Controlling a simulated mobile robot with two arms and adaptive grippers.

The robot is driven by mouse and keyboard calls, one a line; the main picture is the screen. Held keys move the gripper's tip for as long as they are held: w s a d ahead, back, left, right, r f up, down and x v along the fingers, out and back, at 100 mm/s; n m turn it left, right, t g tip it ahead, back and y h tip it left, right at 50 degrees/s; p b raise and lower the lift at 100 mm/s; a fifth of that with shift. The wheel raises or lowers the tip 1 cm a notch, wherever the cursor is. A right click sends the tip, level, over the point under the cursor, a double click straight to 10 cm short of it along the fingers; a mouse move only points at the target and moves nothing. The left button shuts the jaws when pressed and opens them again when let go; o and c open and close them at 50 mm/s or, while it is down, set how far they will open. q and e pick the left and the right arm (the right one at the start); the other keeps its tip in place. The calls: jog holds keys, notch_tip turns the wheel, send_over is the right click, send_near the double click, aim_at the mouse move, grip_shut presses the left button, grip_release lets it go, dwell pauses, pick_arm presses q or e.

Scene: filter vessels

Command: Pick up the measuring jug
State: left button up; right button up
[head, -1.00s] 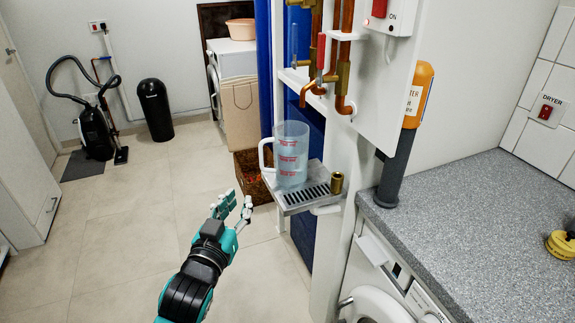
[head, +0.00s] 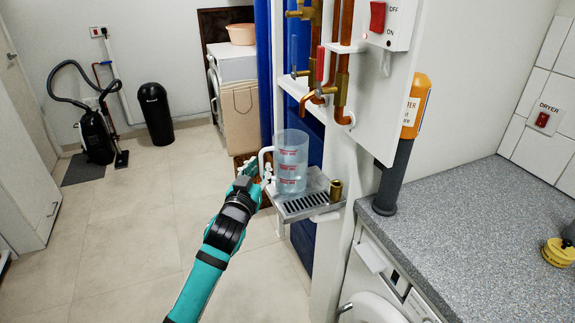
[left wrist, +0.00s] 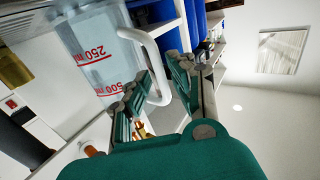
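The measuring jug (head: 292,165) is clear with red markings and stands upright on the drip tray (head: 308,205). Its white handle (head: 263,158) is on its left side. My left gripper (head: 259,172) is at the handle. In the left wrist view the jug (left wrist: 90,60) shows 250 ml and 500 ml marks and appears tilted with the camera. There the open fingers of my left gripper (left wrist: 161,78) lie on either side of the handle (left wrist: 157,58), with gaps visible. My right gripper is not in view.
A small brass fitting (head: 336,190) stands on the tray's right side. Copper pipes with taps (head: 318,90) hang above the jug. A grey worktop (head: 470,215) is to the right. Open floor (head: 120,230) lies to the left.

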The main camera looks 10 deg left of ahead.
pick_arm(q)
jog(key=shift+w+f, duration=0.1)
jog(key=shift+w, duration=1.1)
jog(key=shift+s, duration=0.1)
grip_shut()
